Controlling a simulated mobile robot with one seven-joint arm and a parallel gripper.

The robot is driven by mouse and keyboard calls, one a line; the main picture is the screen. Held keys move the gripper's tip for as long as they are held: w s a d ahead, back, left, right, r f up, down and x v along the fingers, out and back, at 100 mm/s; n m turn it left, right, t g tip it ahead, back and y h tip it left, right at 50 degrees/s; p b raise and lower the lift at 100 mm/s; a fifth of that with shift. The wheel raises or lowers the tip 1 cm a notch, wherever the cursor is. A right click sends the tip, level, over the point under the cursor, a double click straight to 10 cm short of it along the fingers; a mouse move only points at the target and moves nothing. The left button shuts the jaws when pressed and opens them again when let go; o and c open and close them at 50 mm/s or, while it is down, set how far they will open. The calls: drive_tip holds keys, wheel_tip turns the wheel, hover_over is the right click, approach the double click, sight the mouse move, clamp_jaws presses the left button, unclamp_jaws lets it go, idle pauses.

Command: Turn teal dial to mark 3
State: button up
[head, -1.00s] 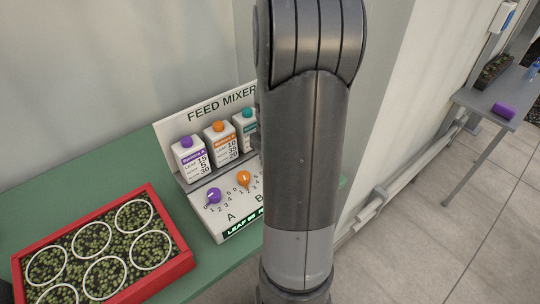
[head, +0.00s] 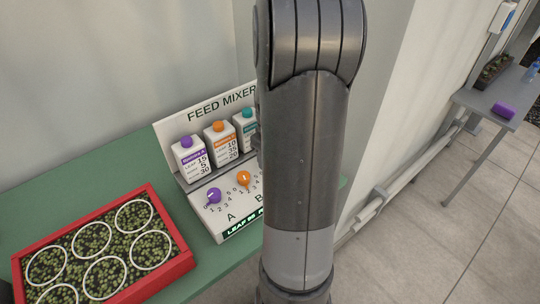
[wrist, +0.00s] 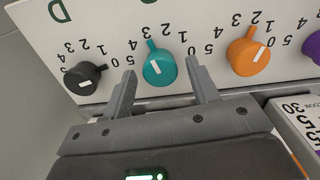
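The teal dial (wrist: 160,68) is on a white panel in the wrist view, which shows the panel upside down. Its pointer tip leans up and slightly left in the picture, toward about the 3; the exact mark is hard to tell. My gripper (wrist: 161,70) is open, with one finger on each side of the teal dial. A gap shows on both sides, and I cannot see contact. In the head view my arm hides the teal dial and gripper.
A black dial (wrist: 84,78) and an orange dial (wrist: 249,56) flank the teal one closely. In the head view the feed mixer panel (head: 213,224) carries several bottles and a purple dial (head: 213,195). A red tray (head: 182,263) is on the green bench (head: 62,194).

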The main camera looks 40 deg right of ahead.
drive_tip(key=shift+o, duration=0.2)
wheel_tip(320, 180, up, 11)
idle(0.5)
drive_tip(key=shift+f, duration=0.1)
drive_tip(key=s+a+r+t+h, duration=0.1)
drive_tip(key=s+a+r, duration=0.1)
drive_tip(key=a+r, duration=0.35)
drive_tip(key=s+a+r+t, duration=0.1)
drive_tip(key=s+a+r, duration=0.1)
drive_tip(key=a, duration=0.7)
drive_tip(key=s+a+r+m+t+y, duration=0.1)
drive_tip(key=s+a+r+t, duration=0.1)
drive_tip(key=s+a, duration=0.6)
drive_tip(key=shift+s+a+r+t, duration=0.3)
drive_tip(key=shift+a+t, duration=0.5)
drive_tip(key=shift+a, duration=0.2)
